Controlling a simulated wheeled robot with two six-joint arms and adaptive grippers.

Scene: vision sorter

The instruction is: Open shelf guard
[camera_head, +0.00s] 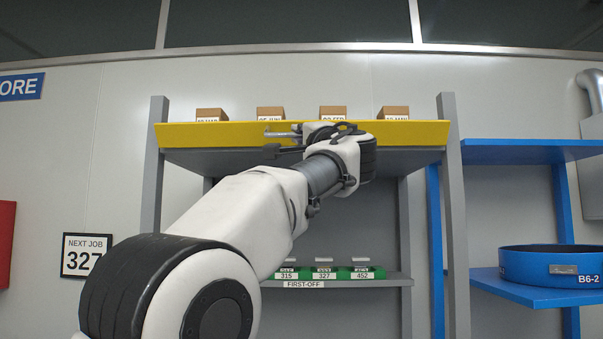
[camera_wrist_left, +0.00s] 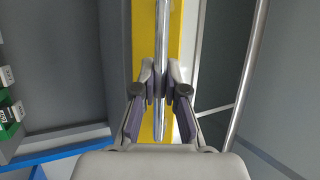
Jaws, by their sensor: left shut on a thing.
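The shelf guard (camera_head: 220,135) is a long yellow panel across the front of the top shelf, standing upright along its edge. A silver bar handle (camera_head: 283,133) shows on its face near the middle. My left gripper (camera_head: 328,132) is at the guard, partly hidden by its own wrist. In the left wrist view, my left gripper (camera_wrist_left: 160,82) has its two fingers shut on the silver bar (camera_wrist_left: 161,120), with the yellow guard (camera_wrist_left: 145,40) right behind it. My right gripper is in neither view.
Several brown boxes (camera_head: 212,114) with labels stand on the top shelf behind the guard. Grey posts (camera_head: 454,220) flank the shelf. Green labelled holders (camera_head: 325,274) sit on a lower shelf. A blue rack (camera_head: 525,150) with a blue round bin (camera_head: 530,264) stands to the right.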

